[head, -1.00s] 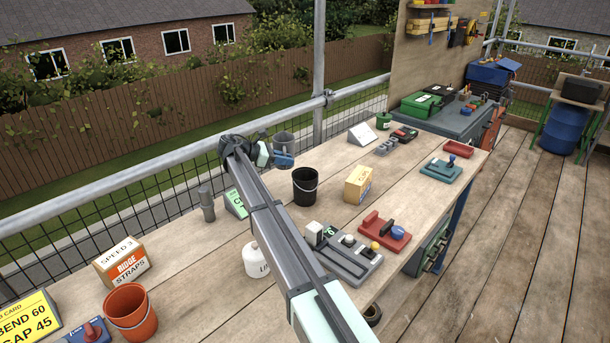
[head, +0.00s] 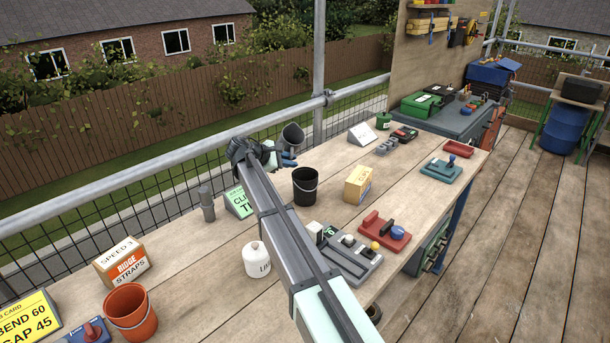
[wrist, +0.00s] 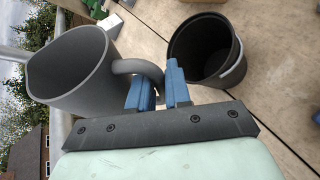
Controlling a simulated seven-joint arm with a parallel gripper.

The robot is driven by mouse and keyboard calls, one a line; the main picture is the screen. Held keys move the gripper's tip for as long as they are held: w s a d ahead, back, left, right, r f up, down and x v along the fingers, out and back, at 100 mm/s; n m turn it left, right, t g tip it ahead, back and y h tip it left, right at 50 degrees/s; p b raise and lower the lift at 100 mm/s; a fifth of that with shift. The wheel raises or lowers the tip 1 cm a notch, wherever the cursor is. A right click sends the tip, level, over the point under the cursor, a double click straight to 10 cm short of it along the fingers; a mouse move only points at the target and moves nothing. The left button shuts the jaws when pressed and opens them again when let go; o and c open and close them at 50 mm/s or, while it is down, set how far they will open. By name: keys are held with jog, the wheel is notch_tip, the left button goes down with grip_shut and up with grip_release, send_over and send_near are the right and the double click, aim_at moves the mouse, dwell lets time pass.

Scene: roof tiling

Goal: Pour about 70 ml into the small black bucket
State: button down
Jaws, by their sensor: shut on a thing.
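The small black bucket (head: 305,187) stands upright on the bench with its wire handle down. It also shows in the wrist view (wrist: 205,52), and its visible inside looks dark and empty. My gripper (head: 287,160) is shut on the handle of a grey jug (head: 292,136), behind and above the bucket. In the wrist view the blue fingers (wrist: 158,90) close around the jug's handle, and the grey jug (wrist: 72,72) is to the left of the bucket. The jug is tilted in the head view. Its contents are hidden, and no stream shows.
A yellow box (head: 358,185) stands right of the bucket. A grey block with knobs (head: 348,255) and a red block (head: 384,230) lie in front. A green sign (head: 238,202), a white bottle (head: 257,260) and an orange bucket (head: 131,312) are to the left. A rail runs behind.

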jog(key=shift+r+m+t+y, duration=0.1)
jog(key=shift+m+t+y, duration=0.3)
jog(key=shift+m+t, duration=0.15)
jog(key=shift+w+a+r+m+t, duration=0.15)
jog(key=shift+w+a+m+t, duration=0.15)
jog(key=shift+m, duration=0.25)
jog(key=shift+w+a+f+m+t+y, duration=0.15)
jog(key=shift+w+f+m+t+y, duration=0.2)
jog(key=shift+f+m+t, duration=0.2)
jog(key=shift+w+a+r+m+t, duration=0.15)
jog(key=shift+w+r+m+t, duration=0.1)
jog(key=shift+m+t, duration=0.3)
jog(key=shift+s+y, duration=0.2)
jog(key=shift+y, duration=0.05)
jog(key=shift+w+r+m+t, duration=0.25)
jog(key=shift+w+m+t, duration=0.1)
jog(key=shift+m, duration=0.15)
dwell(1.7)
